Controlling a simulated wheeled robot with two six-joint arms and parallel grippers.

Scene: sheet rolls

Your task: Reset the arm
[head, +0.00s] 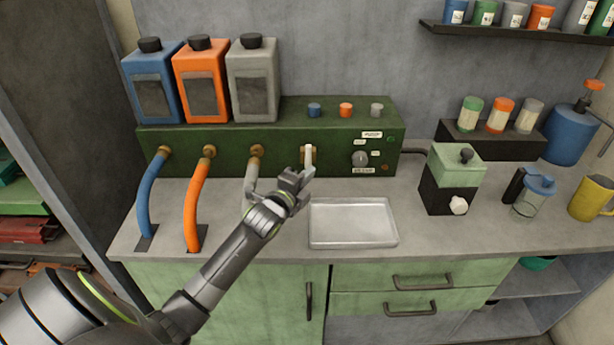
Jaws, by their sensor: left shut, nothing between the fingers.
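My left arm comes in from the lower left and reaches over the counter toward the green machine (270,158). My left gripper (303,174) is shut and empty. In the picture it sits just below the white spout or lever (309,157) on the machine's front; I cannot tell whether they touch. It is up and left of the clear shallow tray (352,243). The arm partly covers the grey hose (251,180). My right gripper is not in view.
Blue, orange and grey jugs (253,85) stand on the machine. A blue hose (150,195) and an orange hose (195,205) run down at the left. A green-and-black grinder-like box (452,180), a lidded clear jug (531,200) and a yellow mug (590,200) stand at right.

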